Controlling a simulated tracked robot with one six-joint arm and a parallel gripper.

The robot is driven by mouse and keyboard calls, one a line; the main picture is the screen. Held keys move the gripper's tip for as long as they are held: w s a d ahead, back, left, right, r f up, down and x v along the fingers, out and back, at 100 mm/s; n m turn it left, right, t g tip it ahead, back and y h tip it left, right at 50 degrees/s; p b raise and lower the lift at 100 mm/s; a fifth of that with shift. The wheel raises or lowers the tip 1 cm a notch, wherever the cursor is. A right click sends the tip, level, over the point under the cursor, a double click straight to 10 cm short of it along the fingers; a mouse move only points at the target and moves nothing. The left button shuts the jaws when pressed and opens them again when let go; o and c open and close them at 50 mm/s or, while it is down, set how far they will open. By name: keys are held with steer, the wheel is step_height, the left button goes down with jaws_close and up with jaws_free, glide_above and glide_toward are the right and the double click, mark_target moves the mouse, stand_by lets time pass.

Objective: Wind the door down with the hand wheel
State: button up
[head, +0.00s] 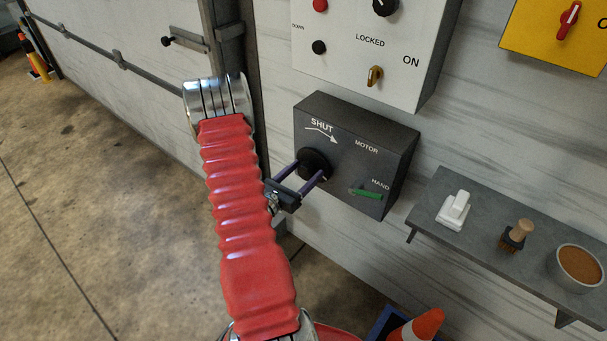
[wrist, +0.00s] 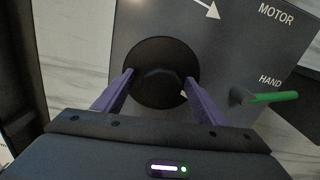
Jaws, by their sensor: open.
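The hand wheel is a black round knob (head: 314,164) on the front of a dark grey box (head: 340,135) marked SHUT with an arrow. In the wrist view the knob (wrist: 160,72) lies straight ahead, between my two purple fingers. My gripper (head: 302,172) is open, with its fingertips at the left and right sides of the knob; I cannot tell whether they touch it. A green lever (head: 368,194) sits by the word HAND, below MOTOR; it also shows in the wrist view (wrist: 272,97). The door (head: 130,40) is at the left, its lower part partly behind my red arm.
A white panel (head: 345,50) above carries a red button, black knobs and a yellow switch at LOCKED. A shelf (head: 430,205) on the right holds a white switch-like item, a brush and a bowl. An orange cone (head: 425,325) stands below.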

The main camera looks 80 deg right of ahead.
steer(key=shift+c, duration=0.5)
steer(key=shift+w, duration=0.1)
steer(key=c, duration=0.9)
steer(key=shift+c, duration=0.2)
steer(key=shift+m, duration=1.9)
steer(key=o, duration=0.8)
steer(key=shift+w, duration=0.1)
steer(key=shift+o, duration=1.2)
